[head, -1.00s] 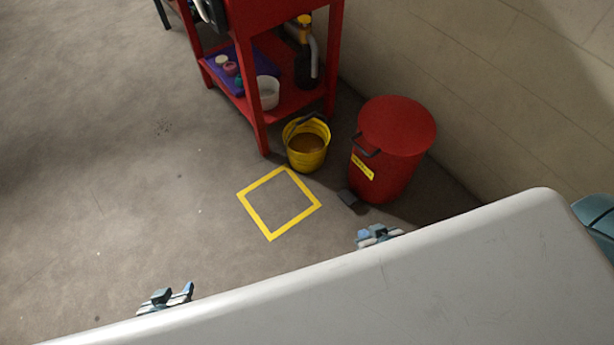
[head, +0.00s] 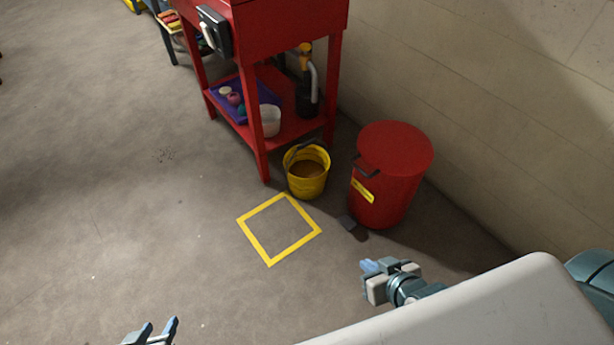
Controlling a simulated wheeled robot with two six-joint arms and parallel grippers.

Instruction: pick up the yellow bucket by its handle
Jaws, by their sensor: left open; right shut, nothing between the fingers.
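The yellow bucket (head: 308,183) stands upright on the floor between the red stand and the red bin. It holds something brownish. Its dark handle (head: 290,157) leans against the left and back of the rim. My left gripper (head: 152,329) is open and empty at the bottom edge, well to the lower left of the bucket; only its fingers show. My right gripper (head: 370,267) is shut and empty, below and to the right of the bucket, in front of the red bin. Both grippers are well apart from the bucket.
A red bin (head: 388,190) with a pedal stands right of the bucket, near the wall. A red stand (head: 262,150) with a shelf of items is behind left. A yellow floor square (head: 244,231) lies empty in front. The floor at left is clear.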

